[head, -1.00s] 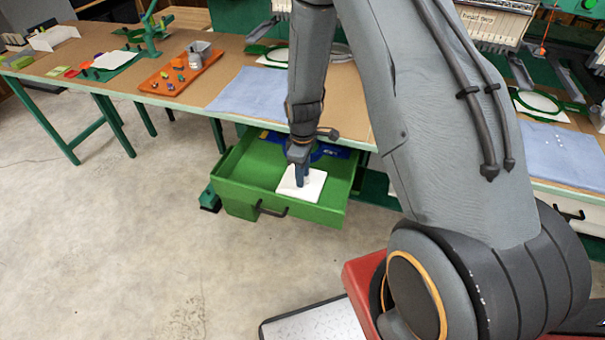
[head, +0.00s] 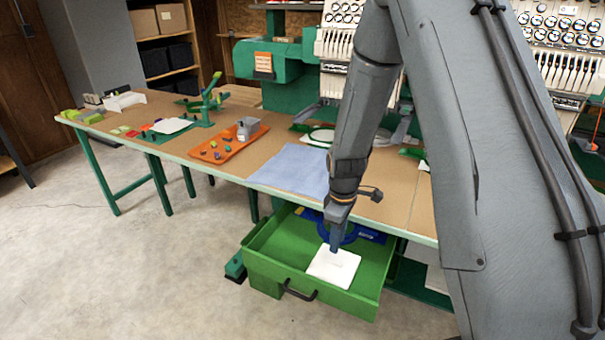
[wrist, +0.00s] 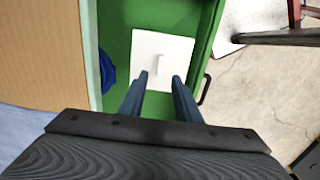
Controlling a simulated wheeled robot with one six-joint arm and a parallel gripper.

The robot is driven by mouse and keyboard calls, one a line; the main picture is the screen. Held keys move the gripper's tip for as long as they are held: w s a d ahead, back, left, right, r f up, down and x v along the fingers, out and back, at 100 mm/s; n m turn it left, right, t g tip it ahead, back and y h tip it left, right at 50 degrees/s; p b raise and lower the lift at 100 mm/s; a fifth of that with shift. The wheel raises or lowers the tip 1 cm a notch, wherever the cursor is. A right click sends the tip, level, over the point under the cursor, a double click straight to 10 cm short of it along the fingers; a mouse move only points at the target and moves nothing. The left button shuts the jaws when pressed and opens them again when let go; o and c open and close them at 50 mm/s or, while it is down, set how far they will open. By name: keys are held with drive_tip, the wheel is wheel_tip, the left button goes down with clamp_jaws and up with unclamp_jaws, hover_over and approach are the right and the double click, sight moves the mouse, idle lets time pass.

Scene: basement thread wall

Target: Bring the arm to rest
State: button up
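My gripper (head: 335,246) points down over the open green drawer (head: 283,278). In the wrist view its two blue-grey fingers (wrist: 160,77) stand apart with nothing between their tips. A white square piece (head: 326,272) lies flat in the drawer just below the gripper. In the wrist view the white piece (wrist: 178,48) shows a small raised white bar near its middle, beyond the fingertips. A blue object (head: 368,235) lies at the back of the drawer, partly hidden by my arm; its edge shows in the wrist view (wrist: 108,72).
The long workbench (head: 232,168) stands behind and above the drawer, with a blue cloth (head: 290,172) and an orange tray (head: 222,149) on it. Embroidery machines stand behind. The drawer's dark handle (head: 300,292) faces the open concrete floor (head: 150,270).

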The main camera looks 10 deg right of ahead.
drive_tip(key=s+r+m+t, duration=0.1)
drive_tip(key=s+r+m, duration=0.9)
drive_tip(key=s+r, duration=0.6)
drive_tip(key=shift+s+a+m, duration=0.15)
drive_tip(key=shift+s+m, duration=0.25)
drive_tip(key=shift+s, duration=0.2)
idle(0.4)
